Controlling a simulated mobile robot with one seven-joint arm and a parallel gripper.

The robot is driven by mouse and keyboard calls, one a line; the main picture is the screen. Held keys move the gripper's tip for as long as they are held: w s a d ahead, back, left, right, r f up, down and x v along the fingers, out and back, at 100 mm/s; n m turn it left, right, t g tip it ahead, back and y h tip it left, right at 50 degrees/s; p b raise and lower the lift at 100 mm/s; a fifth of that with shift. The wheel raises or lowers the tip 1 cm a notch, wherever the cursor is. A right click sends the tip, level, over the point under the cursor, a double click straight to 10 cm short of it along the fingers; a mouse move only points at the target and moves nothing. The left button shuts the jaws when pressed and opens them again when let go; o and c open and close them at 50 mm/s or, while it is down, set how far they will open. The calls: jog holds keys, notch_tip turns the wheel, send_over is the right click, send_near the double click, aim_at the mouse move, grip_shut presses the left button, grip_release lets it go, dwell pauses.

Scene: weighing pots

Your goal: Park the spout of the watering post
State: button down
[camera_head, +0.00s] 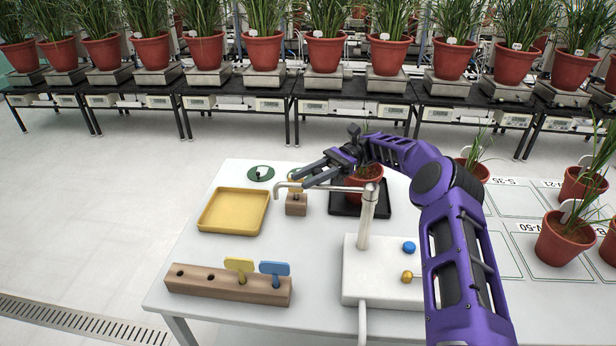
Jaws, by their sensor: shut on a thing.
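The watering post is a metal column (367,222) on a white box. Its thin metal spout (330,189) runs level to the left, and its bent tip is above and just left of a small wooden block (296,207). My gripper (298,180) reaches in from the right, at the spout's outer part near the tip, and is shut on the spout. The fingers partly hide an orange-yellow piece at the block. A potted plant (371,171) stands on a black tray (345,210) behind the spout, partly hidden by my arm.
On the white table are a yellow tray (233,232), a wooden rack (215,287) with yellow and blue tags, and a green disc (260,174). The white box (375,265) carries blue and brass knobs. Several potted plants stand at right and on benches behind.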

jog(key=c, duration=0.6)
grip_release()
jog(key=shift+s, duration=0.15)
notch_tip(320, 180, up, 10)
jog(key=shift+p, duration=0.45)
